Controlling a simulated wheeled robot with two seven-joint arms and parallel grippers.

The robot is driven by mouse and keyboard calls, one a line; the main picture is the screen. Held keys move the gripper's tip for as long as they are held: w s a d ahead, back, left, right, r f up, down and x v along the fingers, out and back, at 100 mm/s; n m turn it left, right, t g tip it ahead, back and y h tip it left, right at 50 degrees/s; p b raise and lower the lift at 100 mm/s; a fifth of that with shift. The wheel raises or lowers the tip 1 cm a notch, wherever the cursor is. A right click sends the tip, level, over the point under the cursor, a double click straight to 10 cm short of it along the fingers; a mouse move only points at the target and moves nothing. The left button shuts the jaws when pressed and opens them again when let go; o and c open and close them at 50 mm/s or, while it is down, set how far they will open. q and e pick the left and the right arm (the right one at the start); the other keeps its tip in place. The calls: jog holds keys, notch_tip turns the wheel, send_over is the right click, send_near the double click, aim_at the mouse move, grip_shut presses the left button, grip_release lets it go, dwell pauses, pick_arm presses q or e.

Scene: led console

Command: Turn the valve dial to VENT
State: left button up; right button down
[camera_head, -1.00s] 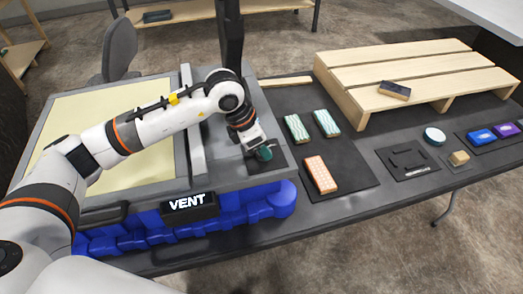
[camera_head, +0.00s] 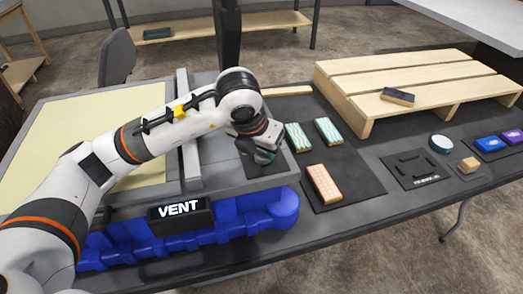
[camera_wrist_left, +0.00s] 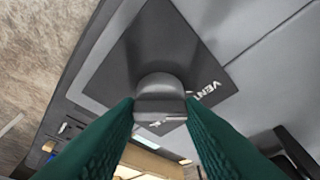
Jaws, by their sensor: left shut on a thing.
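The valve dial (camera_wrist_left: 160,88) is a grey rounded knob on a dark square plate (camera_wrist_left: 205,70) in the left wrist view. White lettering on the plate reads VENT to the right of the knob. My left gripper (camera_head: 262,156) is over the console's right part in the head view and hides most of the dial there. In the wrist view its green fingers (camera_wrist_left: 160,108) are on both sides of the knob, shut on it. The small display (camera_head: 180,210) on the console's front reads VENT. My right gripper is not in view.
A blue base (camera_head: 240,222) lies under the console. To the right are an orange block (camera_head: 323,183), two green-and-white blocks (camera_head: 298,136) and a wooden pallet (camera_head: 420,80) with a dark block (camera_head: 397,96). A round white-rimmed item (camera_head: 441,143) lies farther right.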

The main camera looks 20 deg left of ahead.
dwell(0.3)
pick_arm(q)
jog(key=o, duration=1)
jog(key=b+v, duration=0.1)
jog(key=v, duration=1.1)
